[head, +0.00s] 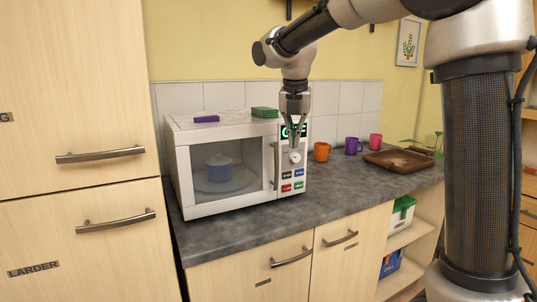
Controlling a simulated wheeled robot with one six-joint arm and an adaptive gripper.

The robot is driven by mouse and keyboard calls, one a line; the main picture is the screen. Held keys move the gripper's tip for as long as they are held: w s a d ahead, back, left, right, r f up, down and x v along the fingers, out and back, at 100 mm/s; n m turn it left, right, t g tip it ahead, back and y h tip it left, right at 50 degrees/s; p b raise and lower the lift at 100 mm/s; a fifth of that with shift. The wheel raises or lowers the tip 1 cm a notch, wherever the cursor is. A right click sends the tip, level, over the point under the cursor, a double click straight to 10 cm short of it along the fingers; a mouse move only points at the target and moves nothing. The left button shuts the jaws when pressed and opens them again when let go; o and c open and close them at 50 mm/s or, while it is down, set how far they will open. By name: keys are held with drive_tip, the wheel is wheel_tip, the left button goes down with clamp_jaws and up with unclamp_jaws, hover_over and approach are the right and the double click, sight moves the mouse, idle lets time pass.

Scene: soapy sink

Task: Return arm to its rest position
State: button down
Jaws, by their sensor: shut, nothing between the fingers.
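My gripper (294,145) hangs pointing down in front of the control panel of the white microwave (230,209), close to its dial (295,157). Its fingers are shut with nothing between them. I cannot tell whether the fingertips touch the panel. The microwave door is shut, and a blue pot (219,168) shows through its window on the turntable. My arm reaches in from the upper right.
A purple block (206,119) and a green block (264,112) lie on the microwave. Orange (321,152), purple (352,146) and pink (375,141) mugs and a brown tray (398,160) stand on the grey counter (335,195). Tall cabinets (75,120) rise at left.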

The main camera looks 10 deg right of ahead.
drive_tip(key=s+d+f+m, duration=0.2)
drive_tip(key=s+d+m, duration=0.2)
drive_tip(key=s+m, duration=0.6)
drive_tip(key=s+d+f+m+t, duration=0.1)
drive_tip(key=s+d+f+m, duration=0.2)
drive_tip(key=s+m, duration=0.7)
drive_tip(key=s+d+f+m+y, duration=0.1)
drive_tip(key=s+d+f+m, duration=0.1)
drive_tip(key=s+d+m, duration=0.5)
drive_tip(key=s+m, duration=0.3)
drive_tip(key=m, duration=0.1)
drive_tip(key=shift+s+f+t, duration=0.15)
drive_tip(key=shift+s+t, duration=0.15)
drive_tip(key=shift+t, duration=0.1)
